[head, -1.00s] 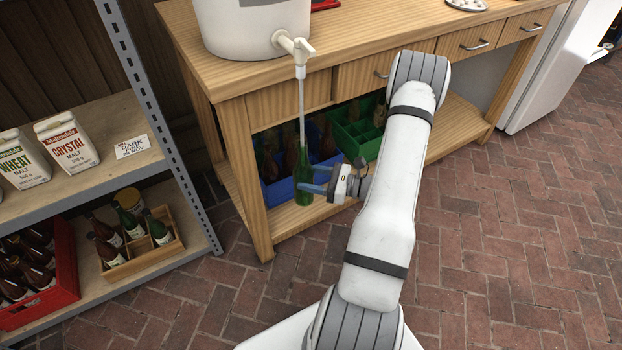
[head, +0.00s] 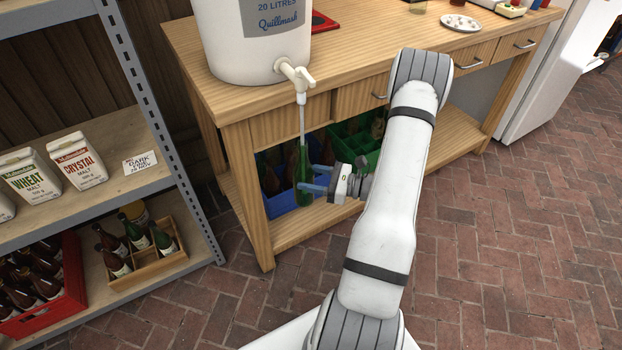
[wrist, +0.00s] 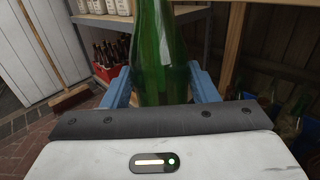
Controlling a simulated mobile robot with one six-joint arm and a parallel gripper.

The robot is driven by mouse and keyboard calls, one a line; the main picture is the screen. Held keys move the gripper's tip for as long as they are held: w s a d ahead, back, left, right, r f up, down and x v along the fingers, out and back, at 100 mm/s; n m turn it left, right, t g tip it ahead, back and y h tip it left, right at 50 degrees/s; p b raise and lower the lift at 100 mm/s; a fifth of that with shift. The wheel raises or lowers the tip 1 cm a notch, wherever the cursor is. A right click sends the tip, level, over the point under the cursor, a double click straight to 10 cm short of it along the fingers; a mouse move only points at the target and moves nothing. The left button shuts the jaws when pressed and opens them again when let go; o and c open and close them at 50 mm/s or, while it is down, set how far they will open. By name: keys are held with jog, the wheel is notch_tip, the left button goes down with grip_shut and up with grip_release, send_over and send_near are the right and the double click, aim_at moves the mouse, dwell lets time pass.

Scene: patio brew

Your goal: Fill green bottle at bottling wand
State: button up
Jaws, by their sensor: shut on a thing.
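My gripper (head: 316,180) is shut on the green bottle (head: 303,190) and holds it upright in front of the workbench. The bottle also shows between the blue fingers in the wrist view (wrist: 158,55); its top is cut off there. The bottling wand (head: 302,122) is a thin clear tube hanging straight down from the white tap (head: 295,75) of the white bucket (head: 250,50). The wand's lower end reaches the bottle's neck and appears to go into it. I cannot tell how deep it is or how much liquid is inside.
The wooden workbench (head: 200,75) carries the bucket. A blue crate (head: 282,205) and a green crate (head: 365,145) with bottles stand on its lower shelf. At left, a metal rack holds malt cartons (head: 75,160), a red crate (head: 65,290) and a wooden crate (head: 150,268). Brick floor at right is clear.

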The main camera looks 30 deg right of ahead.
aim_at(310, 165)
jog(key=shift+r+p, duration=1)
jog(key=shift+r, duration=0.6)
jog(key=shift+r+p, duration=0.55)
jog(key=shift+r, duration=0.25)
dwell(5.6)
